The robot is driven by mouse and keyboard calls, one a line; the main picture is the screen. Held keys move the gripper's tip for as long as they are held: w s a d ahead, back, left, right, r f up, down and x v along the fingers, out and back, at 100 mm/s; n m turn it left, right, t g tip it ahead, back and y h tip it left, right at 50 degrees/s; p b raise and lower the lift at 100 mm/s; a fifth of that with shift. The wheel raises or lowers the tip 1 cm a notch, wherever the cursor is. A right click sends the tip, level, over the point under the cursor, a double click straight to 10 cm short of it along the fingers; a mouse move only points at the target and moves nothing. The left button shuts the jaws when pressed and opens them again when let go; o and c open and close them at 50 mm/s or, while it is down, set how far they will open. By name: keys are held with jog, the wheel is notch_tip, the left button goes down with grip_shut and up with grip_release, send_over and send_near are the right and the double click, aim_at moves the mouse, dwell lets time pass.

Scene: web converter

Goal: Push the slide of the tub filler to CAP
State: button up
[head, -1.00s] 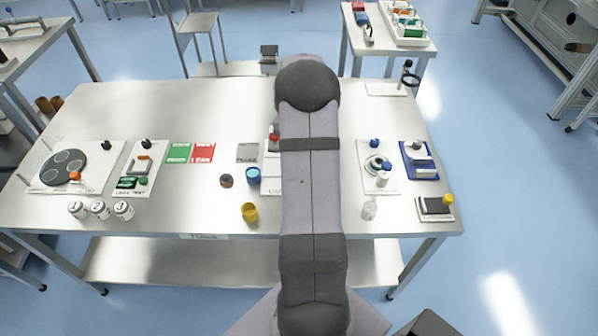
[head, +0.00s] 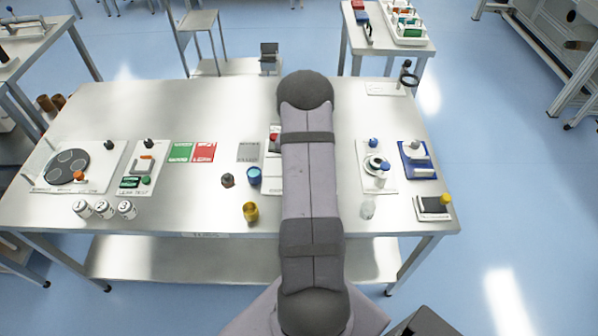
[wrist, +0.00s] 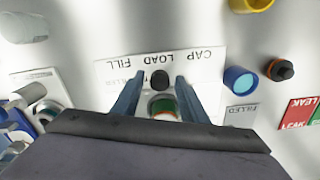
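The tub filler is a white plate (wrist: 188,62) in the wrist view, with upside-down labels FILL at left, LOAD in the middle and CAP at right. A dark round knob (wrist: 159,78) stands near the LOAD label. A round part with a green top (wrist: 163,106) is just below it, partly hidden by my gripper. My gripper (wrist: 159,76) is open, with its blue fingers on either side of the knob and gaps between. In the head view my arm hides most of the filler; a strip of its plate (head: 274,184) shows at its left edge.
Right of the filler in the wrist view are a blue cup (wrist: 240,80), a dark jar with an orange ring (wrist: 280,69), a grey FILLED mat (wrist: 241,114) and a yellow cup (wrist: 250,4). A clear container (wrist: 22,27) lies in view at the upper left.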

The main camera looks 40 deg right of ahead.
grip_shut()
jog(key=w+a+b, duration=0.1)
jog(key=w+a, duration=0.4)
jog(key=shift+w+a, duration=0.3)
jog(key=shift+w, duration=0.05)
jog(key=shift+o, duration=1.3)
grip_release()
jog(key=shift+w+a, duration=0.1)
jog(key=shift+r+b, duration=0.15)
jog(key=shift+b, duration=0.15)
notch_tip(320, 180, up, 7)
jog(key=b, duration=0.2)
